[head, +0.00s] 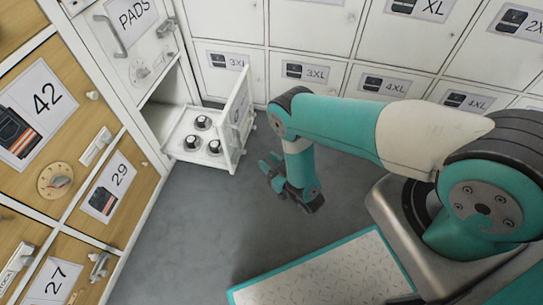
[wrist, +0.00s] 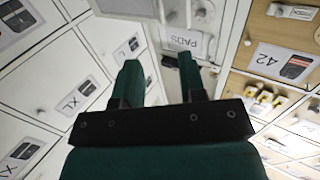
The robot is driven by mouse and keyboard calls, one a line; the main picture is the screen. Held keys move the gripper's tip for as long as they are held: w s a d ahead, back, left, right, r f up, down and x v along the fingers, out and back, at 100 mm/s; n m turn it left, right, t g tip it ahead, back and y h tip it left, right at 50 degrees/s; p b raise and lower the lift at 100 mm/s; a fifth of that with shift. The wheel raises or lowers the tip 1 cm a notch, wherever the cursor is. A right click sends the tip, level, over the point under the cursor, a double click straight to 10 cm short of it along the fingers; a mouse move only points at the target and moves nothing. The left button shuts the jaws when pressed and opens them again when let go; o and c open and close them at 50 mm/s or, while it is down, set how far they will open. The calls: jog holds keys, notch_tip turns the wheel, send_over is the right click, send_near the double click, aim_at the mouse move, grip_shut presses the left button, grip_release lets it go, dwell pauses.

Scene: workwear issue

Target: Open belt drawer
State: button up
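A white drawer (head: 232,160) stands pulled out low in the white cabinet at the left of the head view. It holds three dark-and-white rolled items (head: 203,122). Its front panel (head: 238,108) faces right and carries a label seen too obliquely to read, so I cannot tell for certain that it is the belt drawer. My gripper (head: 270,168) is just right of the drawer front, apart from it. In the wrist view its two green fingers (wrist: 158,78) stand apart with nothing between them.
A white door marked PADS (head: 132,20) is above the drawer, with a handle and a dial. Wooden lockers 42 (head: 42,98), 29 (head: 108,190) and 27 (head: 50,280) line the left. White size-marked lockers (head: 305,72) line the back. Grey floor (head: 190,235) is clear in front.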

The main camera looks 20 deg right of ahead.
jog(key=shift+s+d+p, duration=0.2)
jog(key=shift+s+p, duration=0.2)
jog(key=shift+s, duration=0.15)
